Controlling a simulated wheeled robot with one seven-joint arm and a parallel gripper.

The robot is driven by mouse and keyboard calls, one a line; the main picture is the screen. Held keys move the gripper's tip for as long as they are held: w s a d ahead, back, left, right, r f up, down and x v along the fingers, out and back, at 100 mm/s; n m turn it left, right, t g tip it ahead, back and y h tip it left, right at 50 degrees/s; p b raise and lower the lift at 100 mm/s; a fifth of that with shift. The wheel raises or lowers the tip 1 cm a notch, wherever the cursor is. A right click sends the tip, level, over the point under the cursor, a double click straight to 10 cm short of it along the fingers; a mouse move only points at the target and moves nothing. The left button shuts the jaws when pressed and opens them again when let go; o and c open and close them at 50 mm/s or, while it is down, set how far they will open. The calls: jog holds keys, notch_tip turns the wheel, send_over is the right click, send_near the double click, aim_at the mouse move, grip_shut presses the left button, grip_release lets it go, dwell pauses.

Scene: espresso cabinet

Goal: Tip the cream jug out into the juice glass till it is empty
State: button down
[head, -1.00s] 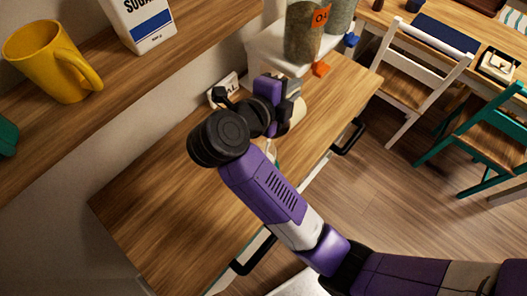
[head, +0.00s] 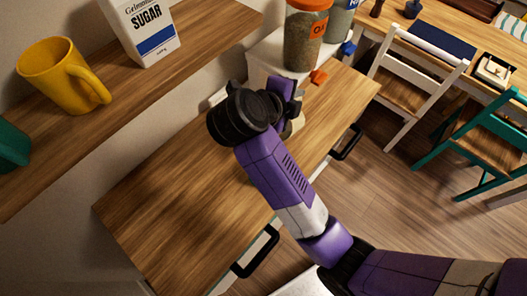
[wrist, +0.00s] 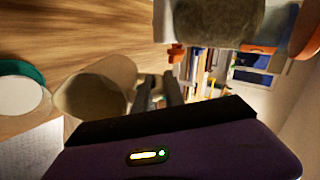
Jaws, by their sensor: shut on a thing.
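The cream jug (wrist: 112,82) is a beige round vessel in the wrist view, lying sideways across the picture just left of my fingers. My gripper (wrist: 158,92) is shut on it, seemingly at its handle side; the exact contact is dim. In the head view my gripper (head: 292,104) is over the far part of the wooden cabinet top, with a bit of the jug (head: 290,128) showing below it. A round teal-rimmed thing with a white inside (wrist: 20,92) is at the left edge of the wrist view, apart from the jug. I cannot tell whether it is the juice glass.
The near cabinet top (head: 170,215) is bare. A jar with an orange lid (head: 304,38) stands on a white stand behind my gripper, beside a small orange block (head: 318,77). A shelf at left holds a yellow mug (head: 55,80) and a sugar carton (head: 145,28).

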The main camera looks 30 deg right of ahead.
jog(key=shift+w+d+f, duration=0.1)
jog(key=shift+f, duration=0.25)
jog(key=shift+w+d+f+g+y, duration=0.15)
jog(key=shift+d+f+g+y, duration=0.25)
jog(key=shift+y, duration=0.4)
jog(key=w+d+f+g+y, duration=0.2)
jog(key=d+f+y, duration=0.2)
jog(key=d+f, duration=0.1)
notch_tip(320, 180, up, 17)
jog(key=w+d+g+y, duration=0.1)
jog(key=d+y, duration=0.1)
jog(key=y, duration=0.2)
jog(key=shift+d, duration=0.2)
dwell(0.4)
jog(key=shift+w+d, duration=0.1)
dwell(1.4)
